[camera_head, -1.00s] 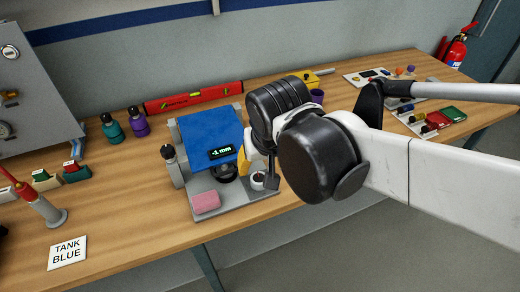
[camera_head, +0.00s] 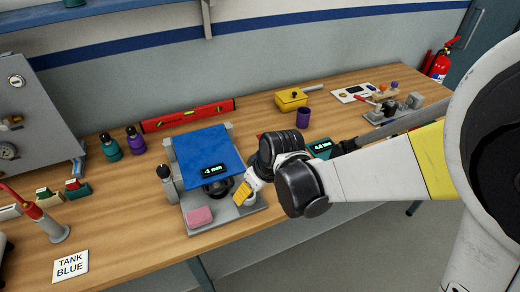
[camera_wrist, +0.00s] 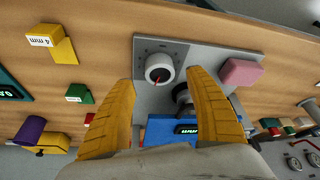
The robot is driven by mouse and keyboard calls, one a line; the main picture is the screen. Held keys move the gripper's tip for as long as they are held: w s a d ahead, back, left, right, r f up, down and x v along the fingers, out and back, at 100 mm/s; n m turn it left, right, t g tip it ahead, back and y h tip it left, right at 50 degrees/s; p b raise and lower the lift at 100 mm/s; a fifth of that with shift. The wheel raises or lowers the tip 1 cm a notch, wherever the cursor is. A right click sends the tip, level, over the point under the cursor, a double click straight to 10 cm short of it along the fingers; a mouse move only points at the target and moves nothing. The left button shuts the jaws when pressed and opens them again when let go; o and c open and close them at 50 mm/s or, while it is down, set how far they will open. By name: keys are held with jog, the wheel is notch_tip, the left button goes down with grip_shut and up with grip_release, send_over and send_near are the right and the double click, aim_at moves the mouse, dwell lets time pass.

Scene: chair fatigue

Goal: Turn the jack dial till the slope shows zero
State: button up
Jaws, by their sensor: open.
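The blue-topped slope plate (camera_head: 207,149) sits on a grey base with a small display (camera_head: 213,170), which reads a value in mm whose figure is too small to be sure of. My gripper also shows in the head view (camera_head: 243,191), at the base's right front.
A pink block (camera_head: 199,216) lies on the base's front. A black round part (camera_wrist: 183,95) is beside the dial. A grey post (camera_head: 167,182) stands left of the plate. A purple cup (camera_head: 303,117) and yellow box (camera_head: 291,99) are behind my arm.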

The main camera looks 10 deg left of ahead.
jog(key=b+x, duration=0.1)
jog(key=x, duration=0.3)
jog(key=shift+f, duration=0.2)
jog(key=c, duration=1.2)
